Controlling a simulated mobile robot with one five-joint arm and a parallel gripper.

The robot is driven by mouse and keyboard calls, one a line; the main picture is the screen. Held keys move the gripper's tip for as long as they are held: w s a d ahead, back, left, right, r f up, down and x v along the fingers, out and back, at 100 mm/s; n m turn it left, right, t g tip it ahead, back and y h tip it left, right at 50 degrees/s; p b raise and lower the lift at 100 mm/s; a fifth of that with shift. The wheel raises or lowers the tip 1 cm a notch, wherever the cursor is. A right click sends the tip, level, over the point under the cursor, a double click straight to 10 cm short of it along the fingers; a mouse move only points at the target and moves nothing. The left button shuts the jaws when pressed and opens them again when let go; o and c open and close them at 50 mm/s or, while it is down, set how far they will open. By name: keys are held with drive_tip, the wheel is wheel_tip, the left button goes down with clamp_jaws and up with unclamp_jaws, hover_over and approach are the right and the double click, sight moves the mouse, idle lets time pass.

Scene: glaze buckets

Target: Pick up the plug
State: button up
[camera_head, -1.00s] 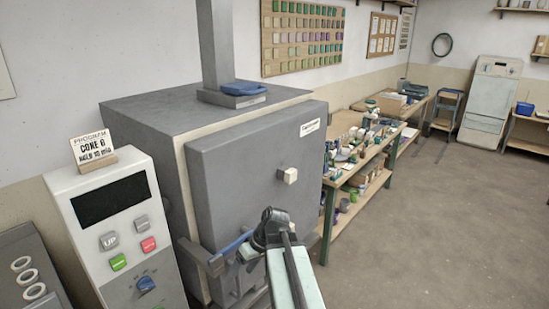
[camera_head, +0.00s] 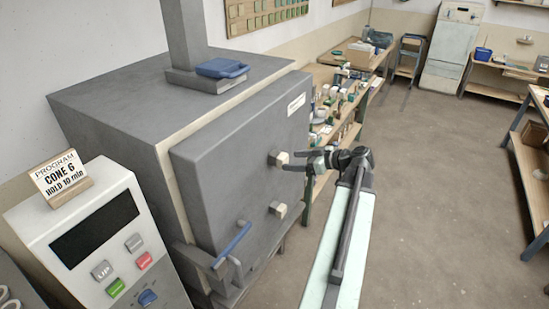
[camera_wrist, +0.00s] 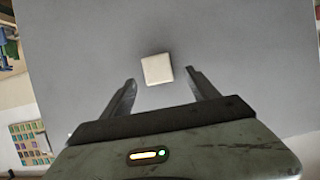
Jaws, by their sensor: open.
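Two cream block-shaped plugs stick out of the grey kiln door (camera_head: 220,150). The upper plug (camera_head: 276,158) is right in front of my fingertips, and the lower plug (camera_head: 278,209) sits below it. My gripper (camera_head: 291,161) is open and points at the door at the upper plug's height. In the wrist view one plug (camera_wrist: 157,69) appears between and slightly beyond the spread fingertips (camera_wrist: 162,78), against the grey door. I see no finger closed on it.
A blue-handled latch (camera_head: 232,243) projects from the door's lower left. The control box (camera_head: 100,235) with a program card (camera_head: 62,180) stands at left. A cluttered workbench (camera_head: 335,110) lies behind my gripper. The floor at right is clear.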

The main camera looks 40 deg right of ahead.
sight(286, 159)
drive_tip(key=b+x, duration=0.1)
drive_tip(key=x, duration=0.6)
drive_tip(key=shift+d+r+b, duration=0.1)
drive_tip(key=shift+b, duration=0.3)
drive_tip(key=shift+s+r, duration=0.1)
drive_tip(key=shift+c, duration=0.3)
clamp_jaws()
drive_tip(key=shift+r, duration=0.15)
drive_tip(key=s+d, duration=0.4)
drive_tip(key=s, duration=1.3)
drive_tip(key=shift+s+d, duration=0.2)
drive_tip(key=shift+s, duration=0.05)
drive_tip(key=s+d, duration=0.2)
drive_tip(key=s, duration=0.6)
drive_tip(key=shift+s, duration=0.1)
